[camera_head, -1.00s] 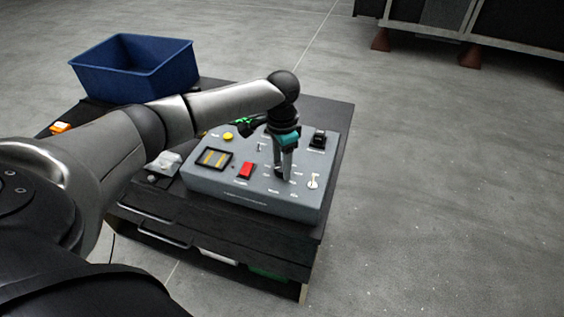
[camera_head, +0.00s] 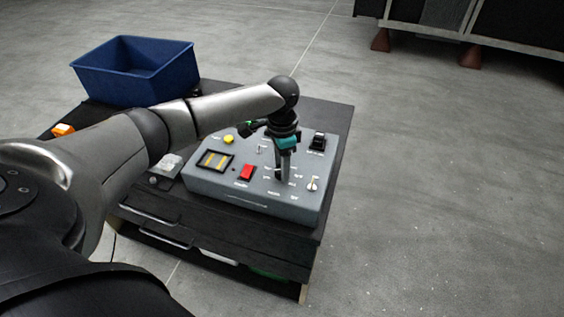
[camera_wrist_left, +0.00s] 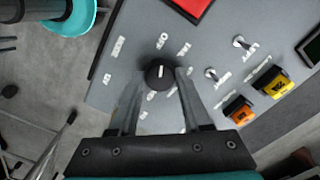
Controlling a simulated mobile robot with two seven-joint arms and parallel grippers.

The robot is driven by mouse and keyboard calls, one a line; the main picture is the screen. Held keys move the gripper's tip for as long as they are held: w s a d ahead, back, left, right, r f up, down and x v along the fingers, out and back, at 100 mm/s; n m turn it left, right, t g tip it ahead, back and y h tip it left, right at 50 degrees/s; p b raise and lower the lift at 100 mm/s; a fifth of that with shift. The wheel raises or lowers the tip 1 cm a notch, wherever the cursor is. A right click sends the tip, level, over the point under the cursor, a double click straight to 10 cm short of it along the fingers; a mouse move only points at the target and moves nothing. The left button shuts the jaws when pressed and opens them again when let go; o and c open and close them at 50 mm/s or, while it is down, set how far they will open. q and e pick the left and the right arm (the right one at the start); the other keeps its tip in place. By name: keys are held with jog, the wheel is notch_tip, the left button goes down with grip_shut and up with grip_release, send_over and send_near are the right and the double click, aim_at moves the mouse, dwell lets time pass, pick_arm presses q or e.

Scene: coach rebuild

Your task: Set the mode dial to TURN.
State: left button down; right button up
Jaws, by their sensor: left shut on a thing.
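The mode dial (camera_wrist_left: 158,72) is a round black knob with a white pointer line, on the sloping grey control panel (camera_head: 225,193). My left gripper (camera_head: 281,178) is shut on the dial from above. In the left wrist view one finger stands on each side of the knob. In the head view the fingers mostly hide the dial. My right gripper is not in view.
A blue bin (camera_head: 135,85) stands behind. Open floor lies to the right.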

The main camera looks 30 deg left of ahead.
pick_arm(q)
jog(key=m+p, duration=0.2)
jog(key=shift+r+m, duration=0.2)
jog(key=shift+m, duration=0.1)
jog(key=m+p, duration=0.1)
jog(key=m, duration=0.1)
jog(key=shift+m, duration=0.4)
jog(key=m+p, duration=0.1)
jog(key=m, duration=0.2)
jog(key=shift+f+m, duration=0.15)
jog(key=shift+m, duration=0.15)
jog(key=m, duration=0.3)
jog(key=shift+m+p, duration=0.3)
jog(key=shift+p, duration=0.05)
jog(key=m, duration=0.3)
jog(key=shift+m, duration=0.3)
jog(key=m, duration=0.4)
jog(key=shift+m, duration=0.3)
jog(key=m+b, duration=0.1)
jog(key=m, duration=0.2)
jog(key=shift+m, duration=2.4)
jog(key=shift+b, duration=0.3)
